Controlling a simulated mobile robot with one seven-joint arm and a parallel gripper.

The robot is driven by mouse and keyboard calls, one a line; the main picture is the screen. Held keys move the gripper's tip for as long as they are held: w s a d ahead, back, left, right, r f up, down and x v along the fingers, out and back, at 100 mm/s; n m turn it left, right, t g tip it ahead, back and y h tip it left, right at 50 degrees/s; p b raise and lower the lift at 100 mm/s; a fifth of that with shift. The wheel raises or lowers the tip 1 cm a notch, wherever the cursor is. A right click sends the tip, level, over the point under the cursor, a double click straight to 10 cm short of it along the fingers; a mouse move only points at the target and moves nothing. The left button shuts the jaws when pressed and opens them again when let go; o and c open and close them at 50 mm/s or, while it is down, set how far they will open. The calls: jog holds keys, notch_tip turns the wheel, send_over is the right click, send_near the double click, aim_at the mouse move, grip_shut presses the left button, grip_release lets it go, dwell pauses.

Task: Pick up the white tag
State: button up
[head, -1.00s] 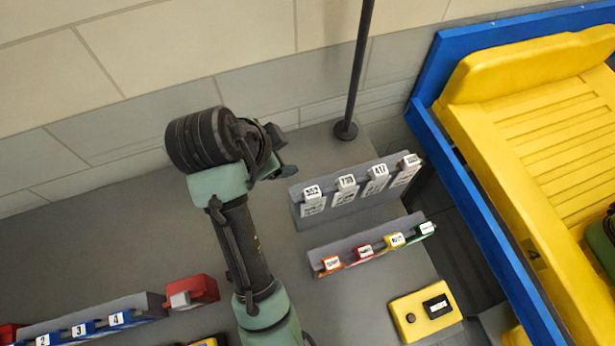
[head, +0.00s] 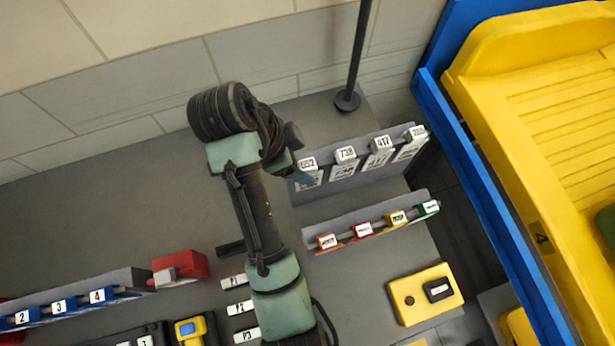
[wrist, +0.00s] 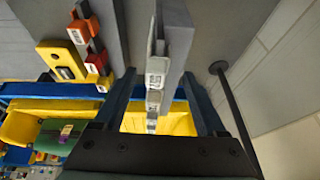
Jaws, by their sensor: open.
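Several white tags with printed numbers stand in a row in a grey rack, among them the leftmost one (head: 307,164), "738" (head: 346,154) and "417" (head: 382,143). My gripper (head: 299,165) is at the left end of this rack, beside the leftmost tag, with its fingers partly hidden by the wrist. In the wrist view my gripper (wrist: 158,78) is open and empty, one finger on each side of the rack's line. The nearest white tag (wrist: 157,66) shows between the fingers, with more tags behind it.
A second rack in front holds coloured tags, including a red one (head: 363,230) and a yellow one (head: 396,217). A yellow button box (head: 425,293) lies nearer. A black pole (head: 348,100) stands behind the rack. A blue-framed conveyor with a yellow tray (head: 545,110) is right.

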jog(key=shift+d+p+x, duration=0.15)
jog(key=shift+p+x, duration=0.3)
jog(key=shift+x, duration=0.85)
jog(key=shift+d+p+x, duration=0.15)
jog(key=shift+p+x, duration=0.3)
jog(key=shift+x, duration=0.9)
jog(key=shift+s+r, duration=0.1)
jog(key=shift+r, duration=0.05)
grip_shut()
